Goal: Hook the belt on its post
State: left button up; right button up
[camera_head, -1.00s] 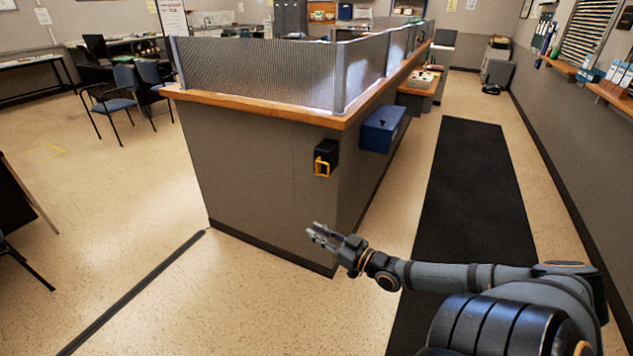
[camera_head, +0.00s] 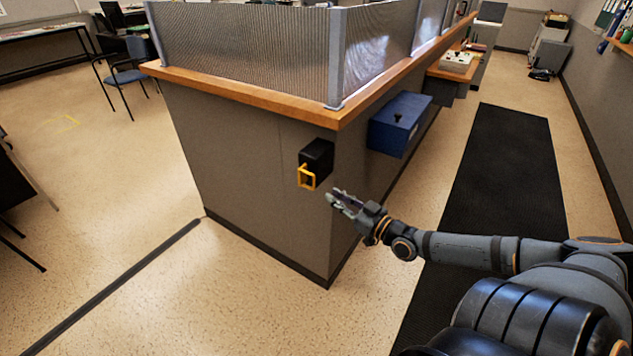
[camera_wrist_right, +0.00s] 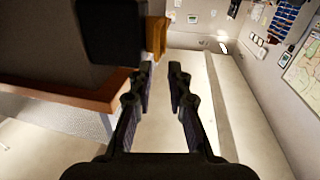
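A black belt housing (camera_head: 317,157) is fixed to the grey end wall of the counter, with a yellow loop-shaped belt end (camera_head: 306,177) at its front. No strap shows drawn out of it. In the right wrist view the black housing (camera_wrist_right: 112,30) is at the top, with the yellow end (camera_wrist_right: 156,36) just beyond the fingertips. My right gripper (camera_head: 336,197) is just right of and slightly below the yellow end in the head view. Its fingers (camera_wrist_right: 160,75) are apart with nothing between them. I cannot make out a post. My left gripper is not in view.
The counter (camera_head: 250,170) has a wooden top edge (camera_head: 250,95) and a ribbed partition. A blue box (camera_head: 398,124) hangs on its right side, near my right arm. A black mat (camera_head: 500,180) runs along the aisle. The floor left of the counter is open.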

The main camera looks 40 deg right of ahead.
aim_at(314, 187)
jog(key=w+b, duration=0.2)
jog(key=w, duration=0.1)
jog(key=w+a+b, duration=0.1)
jog(key=w+b, duration=0.1)
jog(key=w, duration=0.1)
jog(key=w+b, duration=0.2)
jog(key=w, duration=0.1)
jog(key=shift+w+a+f, duration=0.15)
jog(key=shift+w+f, duration=0.1)
jog(key=shift+f, duration=0.05)
jog(key=shift+r, duration=0.1)
grip_shut()
